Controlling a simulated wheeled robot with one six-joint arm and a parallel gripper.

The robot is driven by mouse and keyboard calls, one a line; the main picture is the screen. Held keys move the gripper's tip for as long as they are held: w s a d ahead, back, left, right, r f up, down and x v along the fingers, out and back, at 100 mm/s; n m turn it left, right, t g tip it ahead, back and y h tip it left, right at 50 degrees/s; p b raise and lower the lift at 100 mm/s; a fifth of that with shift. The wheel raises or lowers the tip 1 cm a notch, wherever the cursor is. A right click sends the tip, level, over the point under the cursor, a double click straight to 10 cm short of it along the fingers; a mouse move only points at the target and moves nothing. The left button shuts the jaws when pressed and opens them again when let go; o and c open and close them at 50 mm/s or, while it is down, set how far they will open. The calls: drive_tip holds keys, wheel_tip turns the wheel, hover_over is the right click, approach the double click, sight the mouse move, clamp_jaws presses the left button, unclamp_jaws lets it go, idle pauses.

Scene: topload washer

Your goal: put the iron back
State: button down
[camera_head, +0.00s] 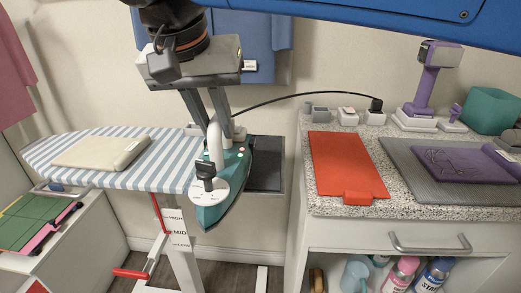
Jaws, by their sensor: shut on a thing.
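The iron (236,182) has a teal body and a white handle. My gripper (217,127) reaches down from above and is shut on its handle. The iron's nose points toward the camera, over the right end of the striped ironing board (110,178). A dark rest plate (267,165) shows just right of and behind the iron, at the board's end. The iron hides part of this plate. I cannot tell whether the iron touches the plate or the board. A black cord runs from behind the iron to a plug (376,105) on the counter.
A folded beige cloth (102,152) lies on the board. The speckled counter (345,211) at right holds a red mat (346,165), a grey mat with a purple piece, a purple stand (427,82) and a teal box (492,110). A height lever (131,273) sits below the board.

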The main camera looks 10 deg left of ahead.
drive_tip(key=w+d+f, duration=0.1)
drive_tip(key=w, duration=0.7)
drive_tip(key=w+d+f, duration=0.2)
drive_tip(key=w, duration=0.7)
drive_tip(key=shift+w+f, duration=0.25)
drive_tip(key=shift+w, duration=0.05)
drive_tip(key=c, duration=2)
unclamp_jaws()
drive_tip(key=shift+f, duration=0.15)
drive_tip(key=o, duration=0.4)
drive_tip(key=v, duration=1.2)
